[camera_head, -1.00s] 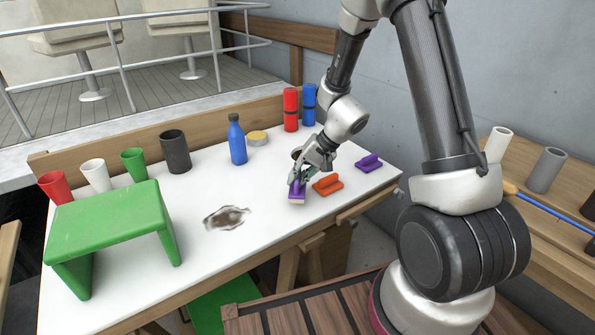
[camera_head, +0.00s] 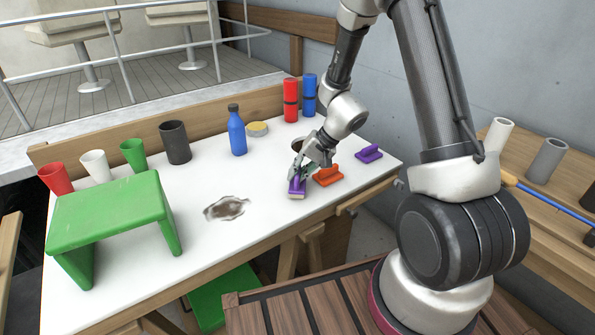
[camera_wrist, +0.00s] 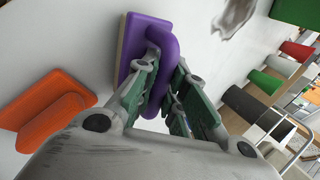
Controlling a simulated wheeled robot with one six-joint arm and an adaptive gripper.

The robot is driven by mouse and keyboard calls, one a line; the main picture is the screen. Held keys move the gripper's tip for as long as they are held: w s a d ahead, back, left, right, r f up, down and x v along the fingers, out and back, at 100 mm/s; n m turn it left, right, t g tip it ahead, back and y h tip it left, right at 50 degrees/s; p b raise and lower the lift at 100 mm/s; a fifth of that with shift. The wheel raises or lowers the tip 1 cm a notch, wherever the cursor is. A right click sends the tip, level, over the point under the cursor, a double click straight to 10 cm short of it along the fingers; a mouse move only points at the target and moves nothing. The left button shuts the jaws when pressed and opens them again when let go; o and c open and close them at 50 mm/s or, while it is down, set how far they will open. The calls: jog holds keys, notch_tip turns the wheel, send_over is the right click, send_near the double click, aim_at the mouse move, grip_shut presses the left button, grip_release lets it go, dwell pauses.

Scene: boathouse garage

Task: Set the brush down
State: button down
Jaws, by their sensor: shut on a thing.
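A purple brush (camera_head: 297,188) with a pale underside is on or just above the white table, left of an orange brush (camera_head: 328,176). My gripper (camera_head: 301,173) is shut on the purple brush's raised handle. In the wrist view the purple brush (camera_wrist: 131,45) shows between my fingers (camera_wrist: 160,75), with its flat base to the left. I cannot tell for sure whether its underside touches the tabletop. The orange brush also shows in the wrist view (camera_wrist: 45,105), apart from my gripper. A second purple brush (camera_head: 369,154) lies farther right on the table.
A brown stain (camera_head: 227,208) marks the white tabletop (camera_head: 250,248) left of the held brush. A green stool-like stand (camera_head: 110,208) is at the left.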

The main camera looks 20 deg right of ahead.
jog(key=shift+f, duration=0.3)
dwell(0.4)
jog(key=c, duration=1.4)
grip_release()
jog(key=c, duration=0.4)
jog(key=shift+v, duration=1.6)
jog(key=shift+r, duration=0.15)
